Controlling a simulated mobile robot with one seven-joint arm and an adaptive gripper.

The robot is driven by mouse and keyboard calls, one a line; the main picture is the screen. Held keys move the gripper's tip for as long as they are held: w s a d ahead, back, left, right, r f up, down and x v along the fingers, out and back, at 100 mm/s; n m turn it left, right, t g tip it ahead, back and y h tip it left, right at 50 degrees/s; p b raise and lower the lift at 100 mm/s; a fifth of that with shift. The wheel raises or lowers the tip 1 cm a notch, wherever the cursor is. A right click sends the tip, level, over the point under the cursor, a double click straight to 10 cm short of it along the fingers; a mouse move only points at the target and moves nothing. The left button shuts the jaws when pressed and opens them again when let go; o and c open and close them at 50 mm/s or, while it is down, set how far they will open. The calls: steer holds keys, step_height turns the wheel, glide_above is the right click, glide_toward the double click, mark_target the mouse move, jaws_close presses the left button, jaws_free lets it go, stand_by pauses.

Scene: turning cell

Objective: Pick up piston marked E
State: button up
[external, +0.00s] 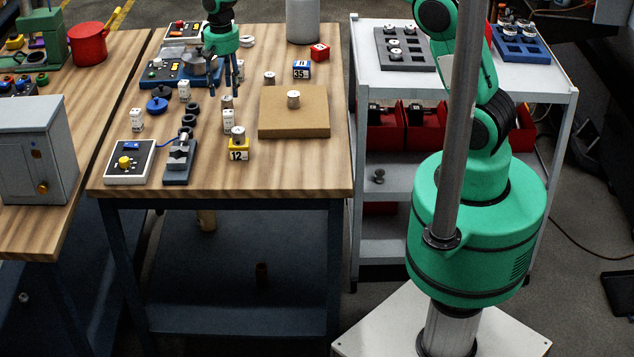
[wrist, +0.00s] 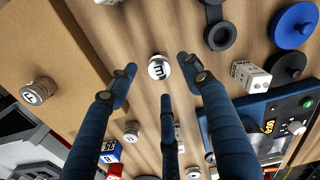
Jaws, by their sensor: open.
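The piston marked E (wrist: 159,67) is a small silver cylinder with a white top and black letter, standing on the wooden bench. In the wrist view it lies just beyond my gripper's fingertips (wrist: 160,80), roughly centred between them. My gripper (external: 228,84) is open and empty, pointing down over the bench. In the external view a small piston (external: 227,101) stands just under the fingers; its letter is too small to read there. I cannot tell the exact height gap.
A cardboard block (external: 310,124) to the right carries another piston (external: 293,99). Another piston (external: 269,78) stands behind that block. Near my gripper are a white labelled block (external: 228,119), dark rings (external: 190,120) and a blue lidded part (external: 157,104). A control panel (wrist: 290,120) is close by.

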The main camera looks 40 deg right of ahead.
mark_target(221, 93)
steer(key=shift+f+b, duration=0.75)
steer(key=shift+f, duration=1.85)
jaws_close()
